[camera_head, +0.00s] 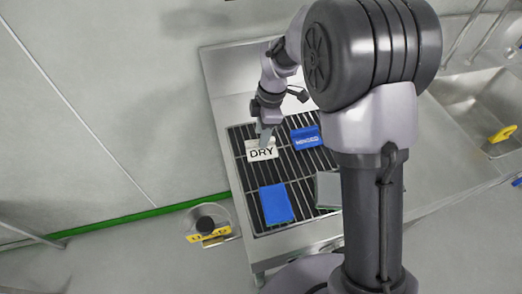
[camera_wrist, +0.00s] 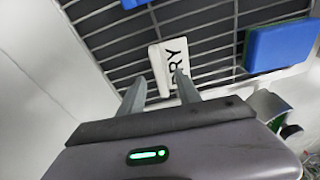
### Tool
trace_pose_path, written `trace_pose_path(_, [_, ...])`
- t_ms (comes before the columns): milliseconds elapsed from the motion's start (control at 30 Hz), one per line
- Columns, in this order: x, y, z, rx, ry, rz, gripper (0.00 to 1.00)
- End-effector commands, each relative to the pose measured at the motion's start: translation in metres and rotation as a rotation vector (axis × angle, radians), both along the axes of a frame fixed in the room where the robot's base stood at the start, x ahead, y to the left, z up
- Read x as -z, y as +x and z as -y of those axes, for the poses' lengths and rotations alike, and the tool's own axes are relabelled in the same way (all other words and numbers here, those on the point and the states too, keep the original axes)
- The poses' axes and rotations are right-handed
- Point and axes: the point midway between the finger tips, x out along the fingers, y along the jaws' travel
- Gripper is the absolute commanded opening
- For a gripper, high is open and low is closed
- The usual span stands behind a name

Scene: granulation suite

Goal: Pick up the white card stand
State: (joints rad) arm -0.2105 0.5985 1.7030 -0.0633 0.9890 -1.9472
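The white card stand (camera_head: 262,154), lettered "DRY" in black, stands on a dark slatted rack (camera_head: 239,133). In the wrist view, the white card stand (camera_wrist: 158,62) lies just ahead of my gripper (camera_wrist: 159,78). The two fingers are apart, so the gripper is open. In the head view, my gripper (camera_head: 265,137) is right at the card's upper edge, pointing down.
A blue block (camera_head: 276,204) and a grey-green block (camera_head: 328,190) lie nearer the rack's front. A sink with a yellow object (camera_head: 502,134) is at right. A round container (camera_head: 208,222) stands at lower left.

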Motion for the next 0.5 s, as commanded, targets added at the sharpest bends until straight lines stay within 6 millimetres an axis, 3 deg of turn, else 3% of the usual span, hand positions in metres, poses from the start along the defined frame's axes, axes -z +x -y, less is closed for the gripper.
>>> trace_pose_path(33, [0.0160,-0.0009,-0.0016,0.000,0.000,-0.002,0.40])
trace_pose_path(100, [0.0231,-0.0010,-0.0030,0.001,0.000,-0.001,0.40])
trace_pose_path(267, [0.0206,-0.0008,-0.0032,0.001,0.001,0.000,0.40])
trace_pose_path(500, [0.0203,-0.0008,-0.0032,0.001,0.000,0.000,0.00])
